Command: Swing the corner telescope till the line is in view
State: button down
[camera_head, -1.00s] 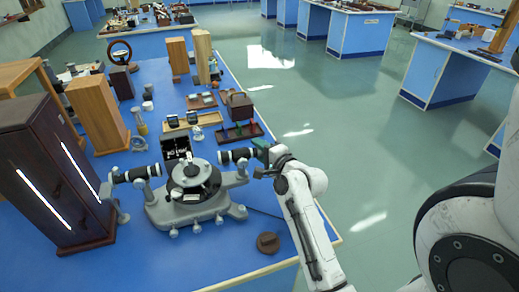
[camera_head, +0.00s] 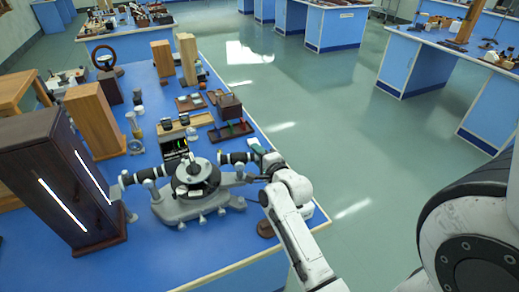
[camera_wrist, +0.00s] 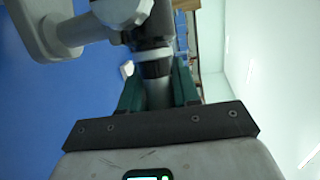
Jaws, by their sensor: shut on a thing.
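The grey spectrometer (camera_head: 195,193) stands on the blue bench with a round dark table in its middle. Its collimator tube (camera_head: 147,174) points left at a dark wooden cabinet (camera_head: 40,150) with two bright upright streaks. Its telescope (camera_head: 232,157) points to the upper right of the table. My gripper (camera_head: 256,151) is shut on the telescope's outer end. In the wrist view, the green fingers of my gripper (camera_wrist: 158,90) stand on both sides of the dark tube (camera_wrist: 155,68). A small dark screen (camera_head: 174,147) behind the spectrometer shows small coloured marks, too small to read.
A dark round knob-like thing (camera_head: 266,229) lies near the bench's right edge, close to my arm. A rack with coloured pieces (camera_head: 231,130) and a wooden tray (camera_head: 187,124) stand behind the telescope. The floor (camera_head: 320,130) to the right is clear.

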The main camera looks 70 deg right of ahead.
jog(key=shift+s+a+f, duration=0.1)
jog(key=shift+f, duration=0.05)
jog(key=c, duration=0.9)
grip_release()
jog(key=b+v, duration=0.1)
jog(key=v, duration=1)
jog(key=shift+b, duration=0.35)
jog(key=w+a+f+n+g+y, duration=0.1)
jog(key=a+f+n+y, duration=0.1)
jog(key=a+n, duration=0.2)
jog(key=w+a+f+n+g+y, duration=0.1)
jog(key=a+f+n+y, duration=0.2)
jog(key=a, duration=0.3)
jog(key=w+a+f+n+g+y, duration=0.1)
jog(key=a+f+n+y, duration=0.1)
jog(key=a+n, duration=0.3)
jog(key=shift+w+f+g+y, duration=0.3)
jog(key=shift+f+y, duration=0.1)
jog(key=shift+f, duration=0.2)
jog(key=s+a+f+n+g+y, duration=0.2)
jog(key=s+a+f+n+g, duration=0.1)
jog(key=s+a+n+g, duration=0.5)
jog(key=s+a+n, duration=0.3)
jog(key=n, duration=0.2)
jog(key=shift+a+f+n, duration=0.2)
jog(key=shift+f+n, duration=0.1)
jog(key=shift+n, duration=0.1)
